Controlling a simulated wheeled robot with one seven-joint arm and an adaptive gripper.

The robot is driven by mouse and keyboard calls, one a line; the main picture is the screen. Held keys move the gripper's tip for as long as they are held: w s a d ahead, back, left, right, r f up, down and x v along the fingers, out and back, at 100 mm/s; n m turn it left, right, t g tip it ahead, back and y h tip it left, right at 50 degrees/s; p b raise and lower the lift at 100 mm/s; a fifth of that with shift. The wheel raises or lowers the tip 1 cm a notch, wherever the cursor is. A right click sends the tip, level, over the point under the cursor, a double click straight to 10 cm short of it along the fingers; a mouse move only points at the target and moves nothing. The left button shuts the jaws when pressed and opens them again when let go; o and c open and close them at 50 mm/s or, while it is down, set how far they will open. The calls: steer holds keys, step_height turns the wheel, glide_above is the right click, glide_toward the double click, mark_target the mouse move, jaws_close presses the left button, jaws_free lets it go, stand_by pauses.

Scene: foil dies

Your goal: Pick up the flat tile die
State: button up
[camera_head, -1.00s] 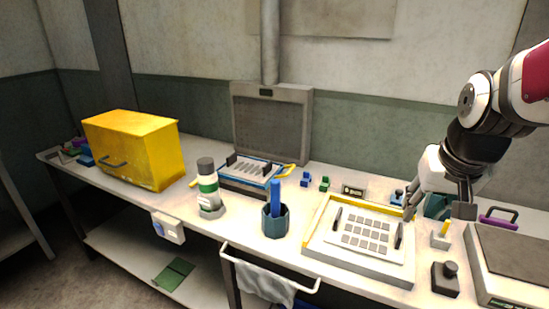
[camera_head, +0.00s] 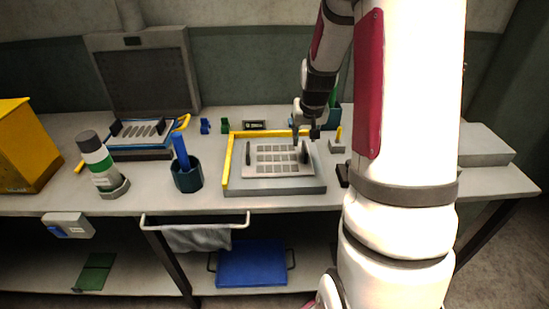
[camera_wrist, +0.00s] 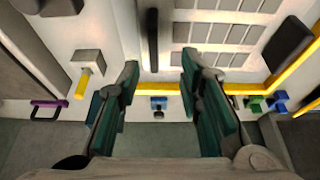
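My gripper (camera_head: 306,135) hangs over the back right of the pale tray (camera_head: 300,185) with the yellow edge. In the wrist view its two green-faced fingers (camera_wrist: 159,75) are apart with nothing held between them. Small coloured pieces stand nearby: a grey block with a yellow stub (camera_wrist: 88,65), a blue piece with a dark knob (camera_wrist: 158,104) seen between the fingers, a green piece (camera_wrist: 254,103) and a blue piece (camera_wrist: 280,101). The tray bears a grid of flat grey squares (camera_wrist: 225,32). I cannot tell which of these is the flat tile die.
A blue cup (camera_head: 187,178) with a blue stick, a white-and-green bottle (camera_head: 102,166), an open press (camera_head: 142,80) and a yellow box (camera_head: 22,145) stand to the left. A small dark display (camera_head: 254,125) is behind the tray. My arm hides much of the right side.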

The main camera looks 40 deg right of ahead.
mark_target(305, 146)
steer(key=shift+s+x, duration=0.2)
steer(key=shift+x, duration=1.45)
steer(key=shift+s+x, duration=0.15)
steer(key=shift+x, duration=1.5)
steer(key=shift+d+f, duration=0.1)
steer(key=shift+d, duration=0.05)
jaws_close()
